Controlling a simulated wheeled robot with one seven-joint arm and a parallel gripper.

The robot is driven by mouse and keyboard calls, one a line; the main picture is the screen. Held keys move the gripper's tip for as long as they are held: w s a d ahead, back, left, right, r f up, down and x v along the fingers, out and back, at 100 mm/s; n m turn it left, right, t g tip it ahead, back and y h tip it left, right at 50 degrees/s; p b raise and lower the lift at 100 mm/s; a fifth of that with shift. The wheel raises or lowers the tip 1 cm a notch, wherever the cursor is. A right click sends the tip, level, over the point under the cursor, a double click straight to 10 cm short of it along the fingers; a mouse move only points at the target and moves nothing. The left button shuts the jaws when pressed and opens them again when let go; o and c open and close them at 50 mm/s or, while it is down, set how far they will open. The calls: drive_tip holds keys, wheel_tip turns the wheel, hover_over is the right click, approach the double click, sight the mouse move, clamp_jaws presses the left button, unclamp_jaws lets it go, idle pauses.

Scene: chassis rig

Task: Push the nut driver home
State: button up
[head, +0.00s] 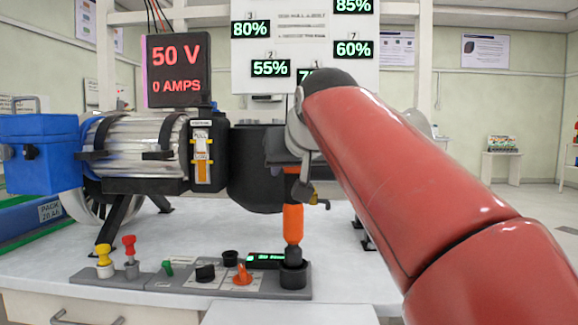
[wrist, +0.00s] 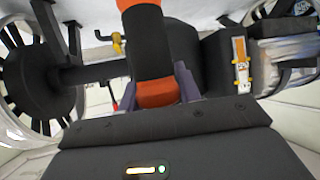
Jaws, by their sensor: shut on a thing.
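The nut driver (head: 293,222), with an orange and black body, stands about upright below my gripper (head: 291,168) in the head view. Its dark lower end is at the black round holder (head: 293,277) at the right end of the grey tool rail. I cannot tell how deep it sits there. In the wrist view the nut driver (wrist: 152,45) runs away from between the jaws, which are shut around its orange part. The fingers of my gripper (wrist: 158,88) show only partly beside it. My red arm hides what lies behind it on the right.
A motor rig (head: 140,150) with a blue box (head: 40,153) stands behind the tool rail (head: 175,282). Red and yellow plugs (head: 104,262), a black knob and an orange knob (head: 242,275) sit on the rail. A brass-coloured lever (head: 314,197) is close right of the driver.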

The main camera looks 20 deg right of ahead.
sight(290, 189)
drive_tip(key=shift+f+b, duration=1.8)
drive_tip(key=shift+f, duration=0.35)
idle(1.0)
drive_tip(key=o, duration=1.3)
drive_tip(key=shift+f, duration=0.1)
drive_tip(key=shift+c, duration=0.2)
